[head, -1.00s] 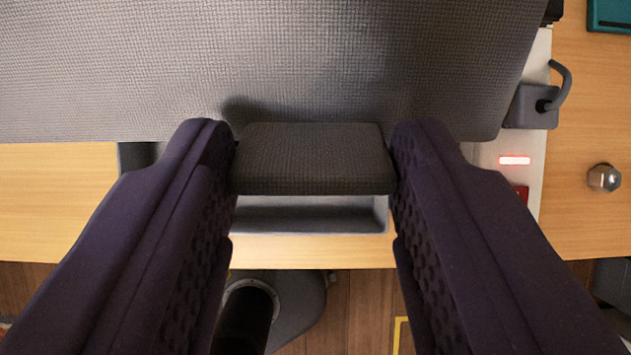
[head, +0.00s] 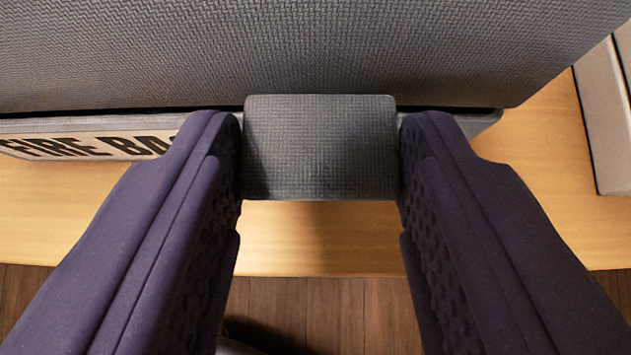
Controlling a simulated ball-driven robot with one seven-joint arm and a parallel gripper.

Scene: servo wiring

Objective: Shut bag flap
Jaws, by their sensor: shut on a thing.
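The grey woven bag flap (head: 320,50) spans the top of the head view. Its front tab (head: 320,148) sticks out toward me between my fingers. My gripper (head: 320,150) is shut on this tab, one purple finger on each side. Below the flap's edge at the left, the fire bag's front (head: 210,125) shows with a pale label (head: 90,145) that reads "FIRE BA", the rest covered by my left finger. A thin dark line runs between flap and bag front. I cannot tell whether the flap touches the bag's rim.
A light wooden table (head: 320,240) lies under the bag, with its front edge toward me and brown floor (head: 320,310) beyond. A pale grey box-like object (head: 600,120) stands at the right. The table strip in front of the bag is clear.

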